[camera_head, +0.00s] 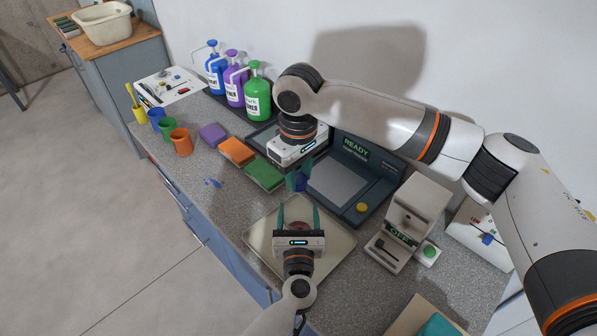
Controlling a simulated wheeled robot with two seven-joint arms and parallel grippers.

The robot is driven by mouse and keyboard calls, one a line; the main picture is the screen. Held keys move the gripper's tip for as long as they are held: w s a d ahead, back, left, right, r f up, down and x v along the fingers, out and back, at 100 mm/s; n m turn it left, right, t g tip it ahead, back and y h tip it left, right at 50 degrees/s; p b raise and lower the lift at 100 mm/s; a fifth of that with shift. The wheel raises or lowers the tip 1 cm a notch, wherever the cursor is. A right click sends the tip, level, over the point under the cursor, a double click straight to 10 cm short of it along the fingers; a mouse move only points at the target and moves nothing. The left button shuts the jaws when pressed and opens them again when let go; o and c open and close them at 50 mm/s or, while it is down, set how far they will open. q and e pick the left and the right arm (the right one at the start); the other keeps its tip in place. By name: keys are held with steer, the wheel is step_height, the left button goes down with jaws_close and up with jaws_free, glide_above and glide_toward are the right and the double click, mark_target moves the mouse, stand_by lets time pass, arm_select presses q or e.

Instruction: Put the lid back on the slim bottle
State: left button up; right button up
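My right gripper (299,180) reaches over the counter from the right, fingers pointing down. A small dark blue piece (302,183) shows between its fingertips; it may be the lid, and the fingers look closed on it. My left gripper (299,212) comes from the bottom edge, its teal fingers spread apart over the beige tray (338,255). A dark reddish round thing (299,228) shows between those fingers, partly hidden by the gripper body; I cannot tell whether it is held or is the slim bottle. The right gripper is just beyond the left fingertips.
Blue (215,70), purple (234,80) and green (257,95) pump bottles stand at the back. Coloured cups (181,142) and sponges (237,151) lie left. A dark READY device (345,185) is behind the tray; a grey OFF device (410,220) stands right.

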steer(key=o, duration=0.5)
step_height(320, 180, up, 12)
stand_by(0.4)
arm_select(q)
steer(key=o, duration=2)
steer(key=shift+c, duration=0.2)
